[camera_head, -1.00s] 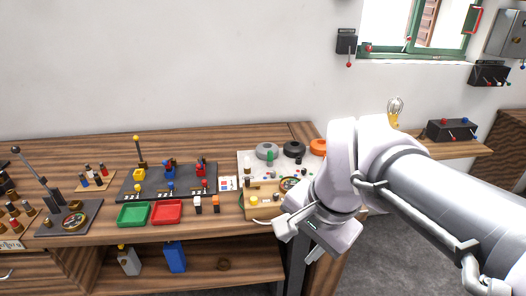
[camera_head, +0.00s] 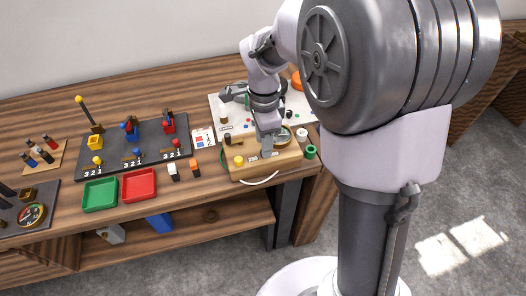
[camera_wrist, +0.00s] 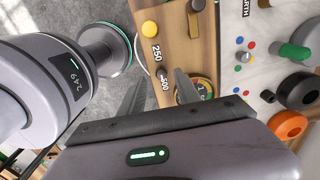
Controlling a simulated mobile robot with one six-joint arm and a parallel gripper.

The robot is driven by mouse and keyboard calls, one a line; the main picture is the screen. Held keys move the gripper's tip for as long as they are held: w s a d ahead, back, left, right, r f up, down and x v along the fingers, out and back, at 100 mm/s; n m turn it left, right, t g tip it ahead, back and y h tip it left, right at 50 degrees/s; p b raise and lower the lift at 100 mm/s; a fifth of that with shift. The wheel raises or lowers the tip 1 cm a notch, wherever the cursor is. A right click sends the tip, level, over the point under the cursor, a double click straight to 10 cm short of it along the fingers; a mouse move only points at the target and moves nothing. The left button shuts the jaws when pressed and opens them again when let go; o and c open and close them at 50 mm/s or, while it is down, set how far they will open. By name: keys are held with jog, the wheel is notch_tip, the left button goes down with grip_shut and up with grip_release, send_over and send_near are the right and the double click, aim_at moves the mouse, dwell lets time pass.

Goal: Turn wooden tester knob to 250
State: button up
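The wooden tester (camera_head: 247,172) is a light wooden box near the bench's front edge. In the wrist view its top (camera_wrist: 172,42) carries a yellow button (camera_wrist: 150,28), the printed labels 250 and 500, and a round dial (camera_wrist: 204,88), partly covered by a finger. A dark knob-like part (camera_wrist: 195,6) shows at the upper edge. My gripper (camera_head: 267,151) points down over the tester; in the wrist view my gripper (camera_wrist: 158,84) has its fingers apart, near the 500 label.
A white panel (camera_head: 218,112) with colored buttons lies behind the tester. A green cylinder (camera_head: 310,152) stands at its right end. Green (camera_head: 100,194) and red (camera_head: 138,184) trays and a dark lever board (camera_head: 110,161) are to the left. A white cable loops off the front.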

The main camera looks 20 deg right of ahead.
notch_tip(320, 180, down, 3)
jog(key=shift+w+r+b, duration=0.1)
jog(key=shift+r+b, duration=0.05)
jog(key=shift+b, duration=0.15)
grip_shut()
